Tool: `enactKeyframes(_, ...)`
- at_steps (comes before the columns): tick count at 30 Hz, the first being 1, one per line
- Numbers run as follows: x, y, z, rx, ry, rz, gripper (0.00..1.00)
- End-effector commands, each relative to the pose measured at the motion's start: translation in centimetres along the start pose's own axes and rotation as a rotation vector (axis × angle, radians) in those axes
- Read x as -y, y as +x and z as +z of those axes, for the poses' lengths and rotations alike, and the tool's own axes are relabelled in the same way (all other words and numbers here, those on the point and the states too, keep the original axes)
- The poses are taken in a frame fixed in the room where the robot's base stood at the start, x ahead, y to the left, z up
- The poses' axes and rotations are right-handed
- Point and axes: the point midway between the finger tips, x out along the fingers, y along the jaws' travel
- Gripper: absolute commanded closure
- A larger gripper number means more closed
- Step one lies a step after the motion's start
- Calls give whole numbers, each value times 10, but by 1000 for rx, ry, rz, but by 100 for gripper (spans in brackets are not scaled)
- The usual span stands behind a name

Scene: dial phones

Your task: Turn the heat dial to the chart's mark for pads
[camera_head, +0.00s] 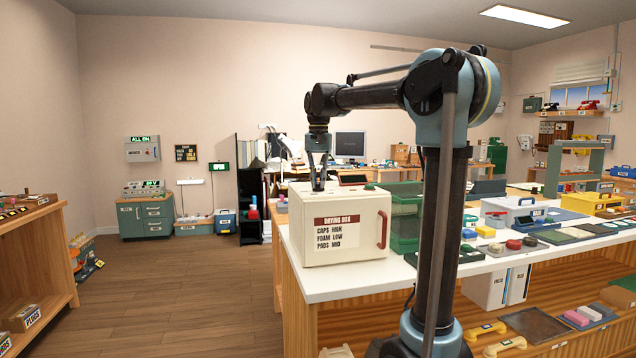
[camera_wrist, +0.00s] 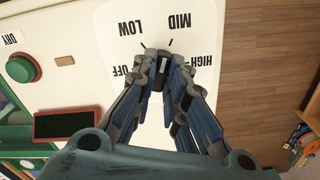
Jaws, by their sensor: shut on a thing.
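The cream drying box (camera_head: 283,230) stands on the counter's near left corner. Its front chart (camera_head: 336,233) reads caps high, foam low, pads mid. On its top, the white dial plate (camera_wrist: 112,72) carries the words OFF, LOW, MID and HIGH in the wrist view. My gripper (camera_head: 318,187) points down at the box top, its fingers shut on the dark heat dial (camera_wrist: 160,74). A small pale mark shows on the dial, facing roughly between the LOW and MID ticks; the fingers hide much of the dial, so its exact setting is unclear.
A green button (camera_wrist: 22,68) by a DRY label and a dark red-framed screen (camera_wrist: 67,124) share the box top. A red handle (camera_head: 382,229) is on the box front. Green crates (camera_head: 405,235) stand right of it.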

Motion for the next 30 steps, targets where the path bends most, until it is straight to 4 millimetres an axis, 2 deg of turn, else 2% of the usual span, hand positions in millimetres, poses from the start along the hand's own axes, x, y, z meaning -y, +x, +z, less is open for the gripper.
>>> enactKeyframes(11, 0, 0, -2, -4, 148, 0, 100)
enactKeyframes(26, 0, 0, -2, -4, 168, 0, 100)
enactKeyframes(27, 0, 0, -2, -4, 167, 0, 85)
enactKeyframes(30, 0, 0, -1, -3, 167, 0, 68)
